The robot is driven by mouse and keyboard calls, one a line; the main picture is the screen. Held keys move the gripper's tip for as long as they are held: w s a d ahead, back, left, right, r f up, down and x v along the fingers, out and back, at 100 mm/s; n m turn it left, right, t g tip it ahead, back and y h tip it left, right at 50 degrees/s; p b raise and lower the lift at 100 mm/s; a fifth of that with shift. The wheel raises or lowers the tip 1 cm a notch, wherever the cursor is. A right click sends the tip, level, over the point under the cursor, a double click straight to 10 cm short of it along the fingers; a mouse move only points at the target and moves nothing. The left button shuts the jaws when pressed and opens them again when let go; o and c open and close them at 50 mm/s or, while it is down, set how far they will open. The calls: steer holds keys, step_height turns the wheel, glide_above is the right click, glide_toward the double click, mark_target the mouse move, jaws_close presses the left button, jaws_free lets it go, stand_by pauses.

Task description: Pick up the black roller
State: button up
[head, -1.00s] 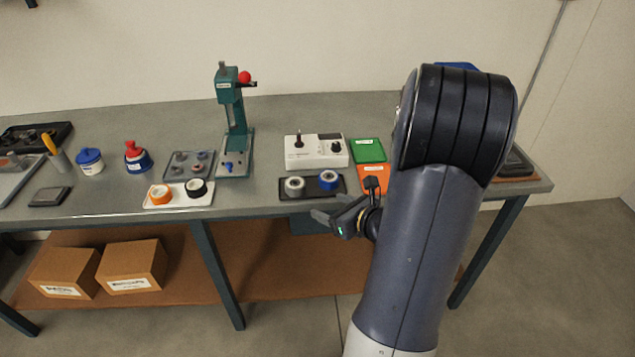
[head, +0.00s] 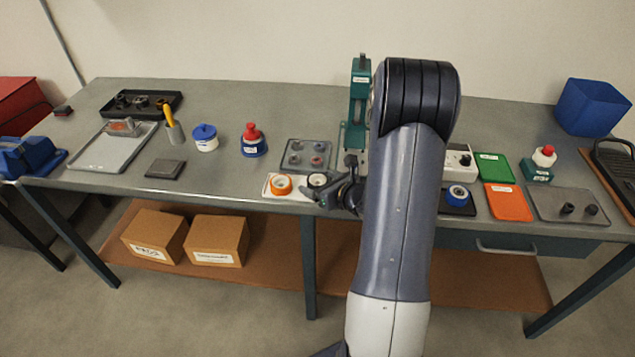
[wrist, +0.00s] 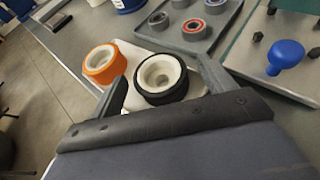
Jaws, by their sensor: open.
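The black roller (head: 317,180), a black ring with a white hollow core, stands on a white tray at the bench's front edge. In the wrist view the black roller (wrist: 160,78) appears between the two fingers of my open gripper (wrist: 162,72). I cannot tell whether either finger touches it. In the head view my gripper (head: 328,188) is at the tray's right end and partly covers the roller. The orange roller (head: 281,184) is left of it on the same white tray (wrist: 130,49).
A grey tray with small rings (head: 306,154) lies just behind. The green press (head: 358,100) is behind my gripper, partly hidden by my arm. A blue roller (head: 457,196) is to the right.

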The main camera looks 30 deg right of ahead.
steer(key=c, duration=1.1)
steer(key=shift+o, duration=0.2)
steer(key=shift+r, duration=0.1)
